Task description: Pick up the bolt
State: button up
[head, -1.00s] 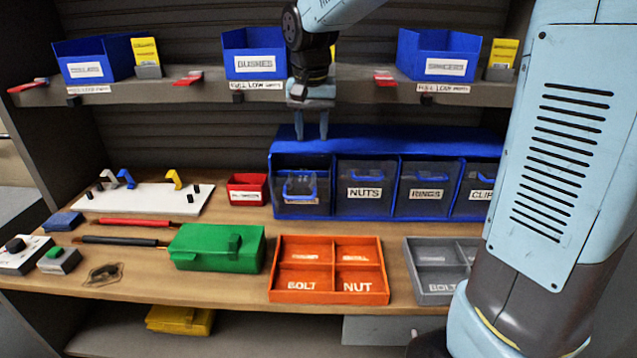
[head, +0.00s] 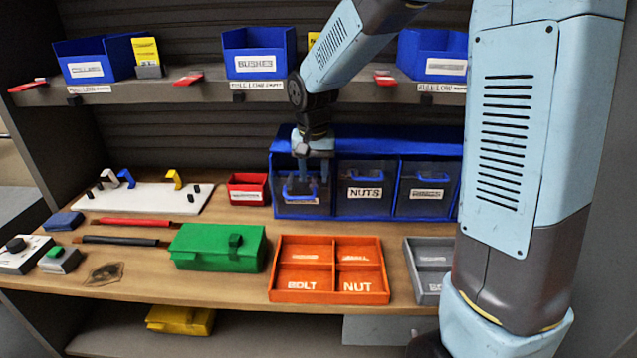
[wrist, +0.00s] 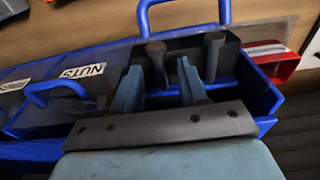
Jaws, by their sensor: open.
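In the wrist view, a grey bolt (wrist: 158,62) with a round head stands between the two fingers of my gripper (wrist: 160,78). A second grey bolt (wrist: 214,56) stands to the right, outside the right finger. Both are in the leftmost compartment of the blue drawer unit; its drawer (head: 298,207) has a blue handle and a clear front. My gripper is open, its fingers on either side of the first bolt; I cannot tell whether they touch it. In the head view, my gripper (head: 311,180) points down into that drawer, and the bolts are too hidden to make out.
The nuts drawer (head: 365,207) is right beside it, and a red bin (head: 247,197) stands close on the left. An orange divided tray (head: 329,297) lies in front, with a green case (head: 216,260) to its left. The shelf with blue bins (head: 258,67) hangs above.

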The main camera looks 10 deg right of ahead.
jog(key=shift+f, duration=0.35)
grip_shut()
dwell(0.4)
